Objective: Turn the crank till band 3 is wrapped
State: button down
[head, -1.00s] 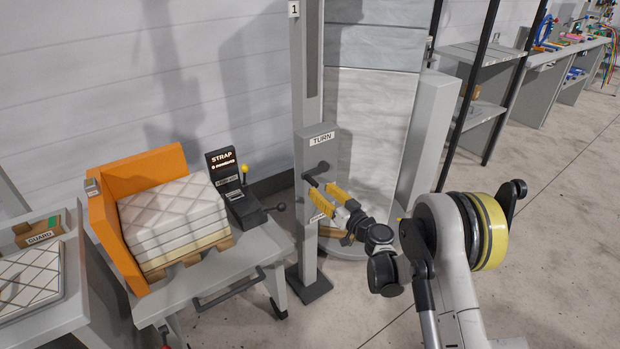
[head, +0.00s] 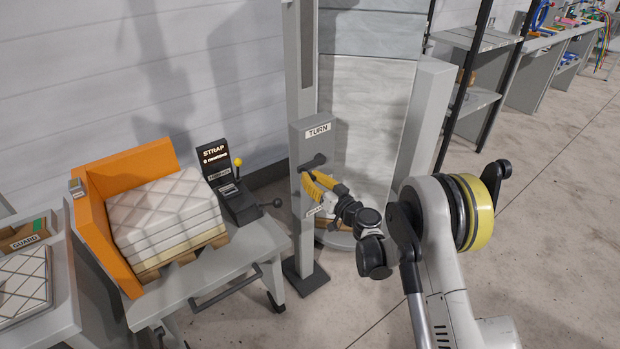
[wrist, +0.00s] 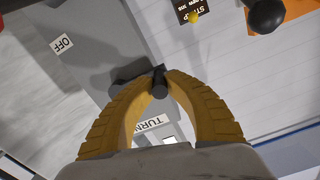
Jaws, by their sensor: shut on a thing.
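My gripper (head: 306,176) is at the grey post (head: 306,240), just below the TURN label (head: 318,130). In the wrist view its two yellow fingers (wrist: 158,72) close around the dark crank handle (wrist: 158,90), with their tips meeting at it. The crank (head: 314,162) also shows in the head view, partly hidden by the gripper. An OFF label (wrist: 62,44) shows in the wrist view.
Left of the post is a cart with a pallet of quilted pads (head: 165,215), an orange corner guard (head: 100,225) and a STRAP unit (head: 236,195) with a ball-ended lever. Shelves (head: 475,100) stand at the back right. The floor (head: 560,200) on the right is clear.

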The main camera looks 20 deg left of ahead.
jog(key=shift+w+d+r+m, duration=0.1)
jog(key=shift+r+m, duration=0.2)
jog(key=shift+r, duration=0.75)
jog(key=c, duration=1.4)
grip_release()
jog(key=shift+o, duration=0.2)
jog(key=shift+f, duration=0.1)
jog(key=shift+d, duration=0.1)
jog(key=v, duration=0.7)
jog(key=shift+s, duration=0.2)
jog(key=shift+d, duration=0.15)
